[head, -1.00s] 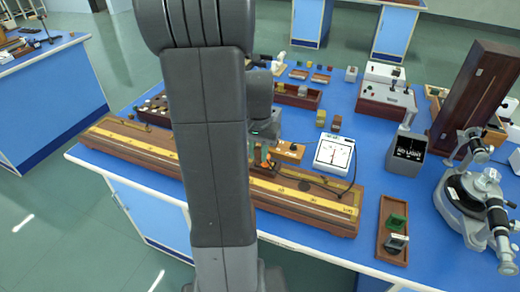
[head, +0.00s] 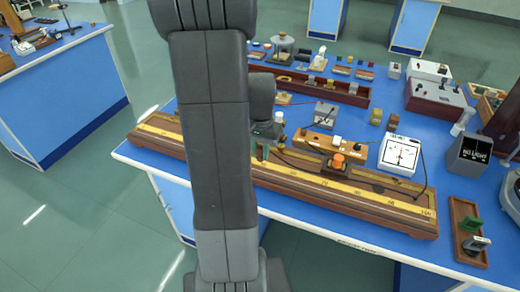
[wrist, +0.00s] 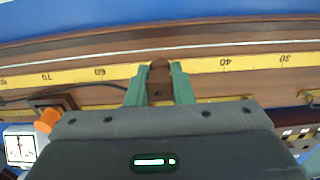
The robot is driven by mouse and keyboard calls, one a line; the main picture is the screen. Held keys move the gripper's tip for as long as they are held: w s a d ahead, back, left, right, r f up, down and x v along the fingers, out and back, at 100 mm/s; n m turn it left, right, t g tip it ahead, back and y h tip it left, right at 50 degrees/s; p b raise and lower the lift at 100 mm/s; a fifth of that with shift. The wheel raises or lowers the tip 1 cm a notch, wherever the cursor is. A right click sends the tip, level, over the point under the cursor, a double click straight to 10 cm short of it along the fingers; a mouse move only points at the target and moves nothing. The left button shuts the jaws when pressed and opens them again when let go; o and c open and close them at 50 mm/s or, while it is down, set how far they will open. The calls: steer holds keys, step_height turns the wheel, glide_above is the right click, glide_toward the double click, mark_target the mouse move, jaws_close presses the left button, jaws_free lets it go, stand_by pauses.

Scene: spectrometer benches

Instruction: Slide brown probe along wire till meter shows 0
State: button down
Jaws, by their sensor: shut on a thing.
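The brown probe (wrist: 160,78) is upright between the green fingers of my gripper (wrist: 159,88), which is shut on it. In the wrist view it stands at the yellow scale between the 60 and 40 marks, over the long wooden wire board (wrist: 110,42). Whether its tip touches the wire cannot be told. In the head view my arm hides part of the board (head: 400,220), and only a little of my gripper (head: 262,150) shows beside it. The white meter (head: 400,155) has its needle near the middle; its exact reading is too small to tell.
A dark block with an orange knob (head: 339,158) is at the board, right of my gripper in the head view. A cable runs from the meter side. A wooden tray (head: 467,238) and the NO LIGHT box (head: 470,152) stand farther right.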

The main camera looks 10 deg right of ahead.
mark_target(261, 161)
steer(key=shift+f+b, duration=2)
steer(key=shift+f, duration=0.75)
steer(key=shift+s+f, duration=0.15)
steer(key=shift+f, duration=0.1)
stand_by(0.6)
steer(key=shift+s+d, duration=0.1)
stand_by(1.9)
steer(key=shift+s+d+r, duration=0.1)
steer(key=shift+s+d, duration=0.5)
steer(key=shift+d, duration=0.35)
steer(key=shift+s+d, duration=0.55)
steer(key=shift+d, duration=0.35)
steer(key=shift+d, duration=0.1)
steer(key=shift+s, duration=0.1)
stand_by(0.4)
